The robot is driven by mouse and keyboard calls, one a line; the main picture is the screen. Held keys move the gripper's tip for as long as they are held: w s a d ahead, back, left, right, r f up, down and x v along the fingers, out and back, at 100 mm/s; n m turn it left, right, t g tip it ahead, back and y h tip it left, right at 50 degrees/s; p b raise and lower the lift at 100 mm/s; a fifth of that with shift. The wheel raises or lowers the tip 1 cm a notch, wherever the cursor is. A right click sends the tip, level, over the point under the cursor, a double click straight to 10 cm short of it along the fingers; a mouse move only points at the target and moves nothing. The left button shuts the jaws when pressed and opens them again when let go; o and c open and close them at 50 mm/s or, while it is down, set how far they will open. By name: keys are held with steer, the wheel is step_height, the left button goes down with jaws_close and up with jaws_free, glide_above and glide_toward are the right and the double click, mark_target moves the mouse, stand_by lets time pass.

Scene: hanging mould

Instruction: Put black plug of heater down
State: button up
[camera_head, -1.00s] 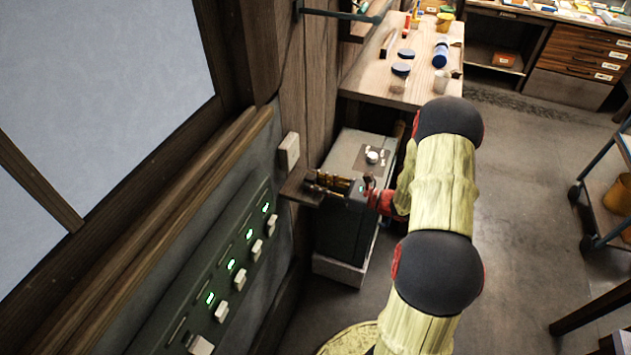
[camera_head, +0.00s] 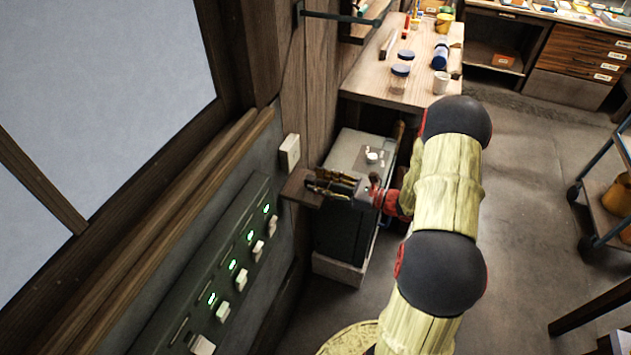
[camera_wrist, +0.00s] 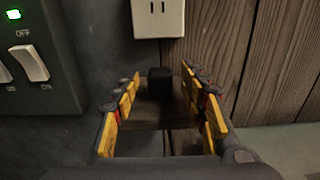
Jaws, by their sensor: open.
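The black plug (camera_wrist: 160,84) stands on a small wooden shelf (camera_wrist: 148,118) in the wrist view, below a white wall outlet. My gripper (camera_wrist: 158,82) is open, with its yellow-padded fingers on either side of the plug and a gap on both sides. In the head view my gripper (camera_head: 312,180) reaches over the wooden shelf (camera_head: 297,190) from the right. The plug cannot be made out in the head view. No cord can be made out.
The wall outlet (camera_head: 289,152) is just above the shelf. A switch panel (camera_head: 225,275) with green lights is on the wall at left. A grey box-shaped unit (camera_head: 345,235) stands below my gripper. A wooden bench (camera_head: 385,85) with jars is behind.

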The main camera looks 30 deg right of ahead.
steer(key=p+v, duration=0.2)
steer(key=v, duration=0.8)
steer(key=s+a+r+n+g, duration=0.2)
steer(key=a+r+n+g, duration=0.25)
steer(key=a, duration=0.25)
steer(key=s+a+r+n+g+h, duration=0.1)
steer(key=s+a+r+n+g, duration=0.25)
steer(key=a+n, duration=0.3)
steer(key=s+a+r+n+g, duration=0.2)
steer(key=a+r+n+g, duration=0.2)
steer(key=a, duration=0.4)
steer(key=s+a+r+n+t+h, duration=0.2)
steer(key=s+r+n+t+h, duration=0.1)
steer(key=s+r+n+h, duration=0.7)
steer(key=r+n, duration=0.1)
steer(key=n, duration=0.2)
steer(key=shift+s, duration=0.3)
steer(key=shift+r, duration=0.1)
